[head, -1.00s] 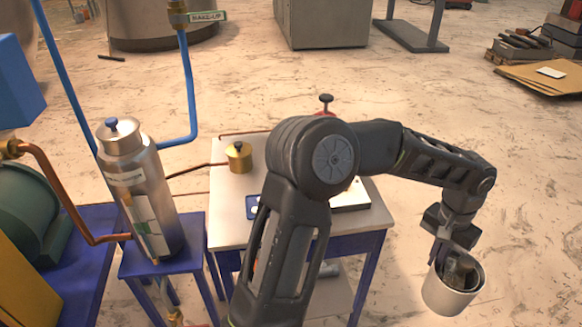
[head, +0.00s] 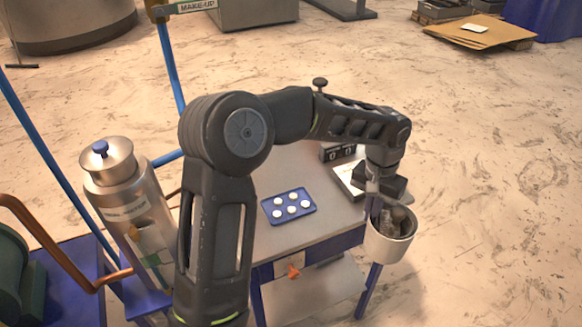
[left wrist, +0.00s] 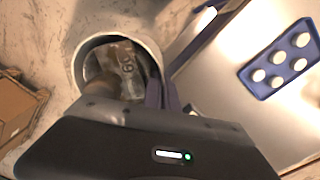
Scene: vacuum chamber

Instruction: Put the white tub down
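The white tub (head: 388,249) is in the air at the right edge of the small table in the head view, roughly upright. Grey-brown pieces lie inside it. My left gripper (head: 375,203) is shut on the tub's near-left wall, with its fingers at the rim. In the left wrist view the tub's open mouth (left wrist: 78,68) shows beyond the gripper (left wrist: 163,96), and the fingers are at its right side. The gap between the tub's base and the surface below cannot be judged well. My right gripper is in neither view.
The table top (head: 285,240) has a blue tray (head: 289,207) of several white discs and a dark instrument (head: 338,151) near its back edge. A steel canister (head: 125,200) stands left. Blue pipes rise there. Open floor (head: 490,230) lies right.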

